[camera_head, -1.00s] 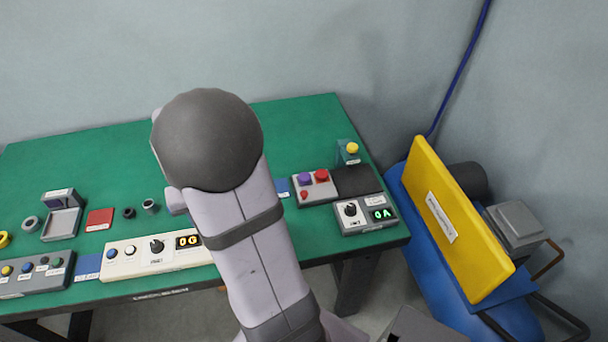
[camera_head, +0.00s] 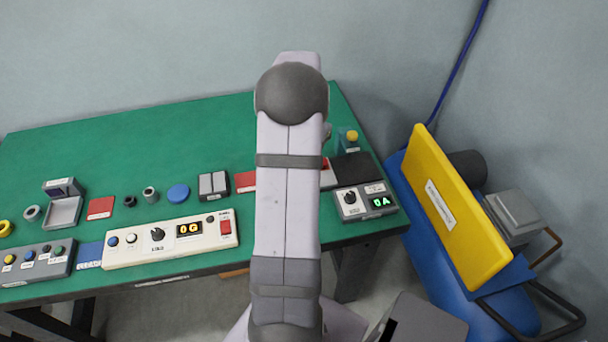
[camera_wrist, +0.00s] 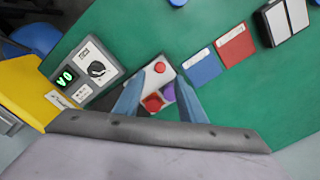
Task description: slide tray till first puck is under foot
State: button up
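In the head view my own arm covers the middle right of the table, and my gripper is hidden behind it. In the wrist view my gripper (camera_wrist: 160,82) shows two blue-grey fingers apart, over the button box (camera_wrist: 163,77) with its red buttons. I cannot tell whether the fingers touch it. A grey tray-like holder (camera_head: 64,212) with a raised back stands at the left of the table. A blue disc (camera_head: 178,193), possibly a puck, lies flat left of the twin-pad box. I cannot make out a foot above any puck or a sliding tray.
The green table (camera_head: 110,160) holds a cream control panel (camera_head: 170,240), a twin-pad box (camera_head: 213,185), a box with a green readout (camera_head: 365,200) and small rings (camera_head: 150,195). A yellow board (camera_head: 455,205) stands beyond the right edge. The table's back is mostly clear.

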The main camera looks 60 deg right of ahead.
jog(key=shift+f+p, duration=0.7)
jog(key=shift+f, duration=2.5)
